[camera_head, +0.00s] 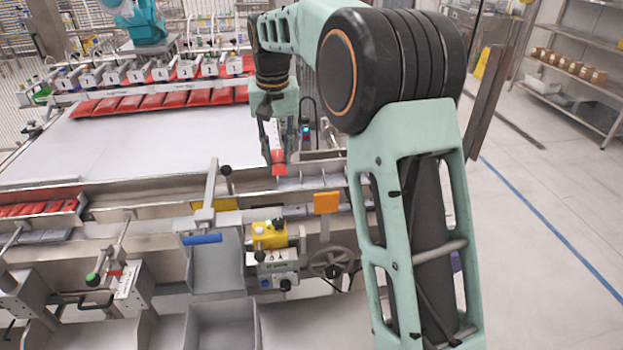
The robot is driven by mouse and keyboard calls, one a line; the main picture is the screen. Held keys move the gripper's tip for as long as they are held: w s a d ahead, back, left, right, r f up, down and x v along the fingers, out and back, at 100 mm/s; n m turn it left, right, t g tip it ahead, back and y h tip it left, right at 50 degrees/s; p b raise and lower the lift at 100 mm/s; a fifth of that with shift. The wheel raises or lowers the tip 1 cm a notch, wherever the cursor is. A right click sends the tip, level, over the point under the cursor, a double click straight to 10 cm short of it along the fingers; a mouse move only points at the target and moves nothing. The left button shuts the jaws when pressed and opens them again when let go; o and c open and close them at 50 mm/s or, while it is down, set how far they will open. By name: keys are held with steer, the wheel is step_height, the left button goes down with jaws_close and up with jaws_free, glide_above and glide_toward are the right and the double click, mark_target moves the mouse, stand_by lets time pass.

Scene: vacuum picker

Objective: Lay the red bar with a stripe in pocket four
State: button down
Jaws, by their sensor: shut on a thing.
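My gripper (274,141) points down over the front right part of the white table, left of my large arm joint. It is shut on a red bar (278,168), which shows a pale band near its upper part. The bar hangs end-down, just above or at a row of grey pockets (290,184) along the front rail. I cannot tell whether it touches them. No pocket number is legible, so I cannot tell which one is pocket four. My arm hides the right part of the row.
Several red packs (160,99) lie in a row at the back of the white table (150,146), below numbered units (160,73). A tray of red pieces (42,209) is at left. A lever with a blue handle (202,239) and an orange plate (326,202) stand in front.

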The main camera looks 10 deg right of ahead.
steer(key=w+d+f+p, duration=0.1)
steer(key=w+d+f, duration=0.2)
steer(key=f, duration=0.1)
steer(key=w+d+f+p, duration=0.1)
steer(key=w+d+f, duration=0.2)
steer(key=d+f, duration=0.1)
steer(key=w+d+f+p, duration=0.2)
steer(key=w+d+f, duration=0.1)
steer(key=f, duration=0.1)
steer(key=shift+w+d+f, duration=0.15)
steer(key=shift+w, duration=0.1)
steer(key=shift+f, duration=0.3)
steer(key=shift+f+b, duration=0.35)
steer(key=shift+f, duration=0.3)
steer(key=c, duration=1.7)
jaws_free()
steer(key=shift+o, duration=0.2)
steer(key=shift+r, duration=0.1)
